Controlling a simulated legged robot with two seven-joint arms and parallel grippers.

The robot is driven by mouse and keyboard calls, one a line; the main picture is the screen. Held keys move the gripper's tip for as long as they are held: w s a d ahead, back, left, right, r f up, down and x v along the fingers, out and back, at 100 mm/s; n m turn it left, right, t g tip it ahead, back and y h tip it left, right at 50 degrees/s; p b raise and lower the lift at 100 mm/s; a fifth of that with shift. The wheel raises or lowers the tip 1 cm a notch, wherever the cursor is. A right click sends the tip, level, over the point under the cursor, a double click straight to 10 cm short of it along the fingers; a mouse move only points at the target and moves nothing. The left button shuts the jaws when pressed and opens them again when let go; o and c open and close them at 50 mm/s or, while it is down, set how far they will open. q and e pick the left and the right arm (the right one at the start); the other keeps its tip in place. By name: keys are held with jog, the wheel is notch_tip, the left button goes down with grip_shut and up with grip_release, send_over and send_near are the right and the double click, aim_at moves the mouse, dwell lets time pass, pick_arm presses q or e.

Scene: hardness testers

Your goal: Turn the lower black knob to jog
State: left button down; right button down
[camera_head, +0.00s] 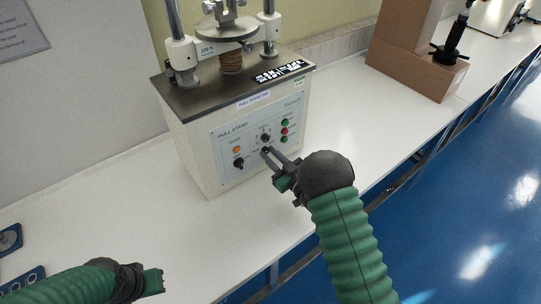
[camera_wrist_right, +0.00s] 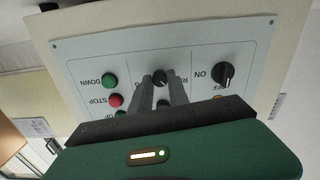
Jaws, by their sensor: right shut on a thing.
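The pull stand (camera_head: 190,140) has a pale front panel with black knobs. The lower black knob in the middle column shows in the right wrist view (camera_wrist_right: 160,76), where the panel appears upside down. My right gripper (camera_head: 266,152) reaches the panel, and its two fingers (camera_wrist_right: 160,84) lie on either side of this knob, shut on it. The fingers partly hide the knob, and its pointer setting is not readable. The upper black knob (camera_head: 265,138) sits just above. My left gripper (camera_head: 152,283) is low at the left, away from the panel; its jaw opening is unclear.
An ON/OFF knob (camera_head: 239,162) and orange lamp (camera_head: 237,150) are left of the gripped knob. Green and red buttons, including the red STOP button (camera_wrist_right: 115,100), are on its other side. The white table (camera_head: 120,190) is clear around the stand. A brown box (camera_head: 405,65) stands farther right.

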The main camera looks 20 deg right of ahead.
jog(key=m, duration=0.4)
jog(key=shift+d+m, duration=0.1)
jog(key=shift+m, duration=0.3)
jog(key=m, duration=0.3)
jog(key=shift+m+p, duration=0.3)
jog(key=shift+p, duration=0.05)
jog(key=m+p, duration=0.1)
jog(key=m, duration=0.4)
jog(key=shift+m, duration=1.9)
jog(key=shift+f, duration=0.1)
jog(key=c, duration=1.5)
grip_release()
jog(key=shift+o, duration=1.2)
jog(key=shift+d, duration=0.1)
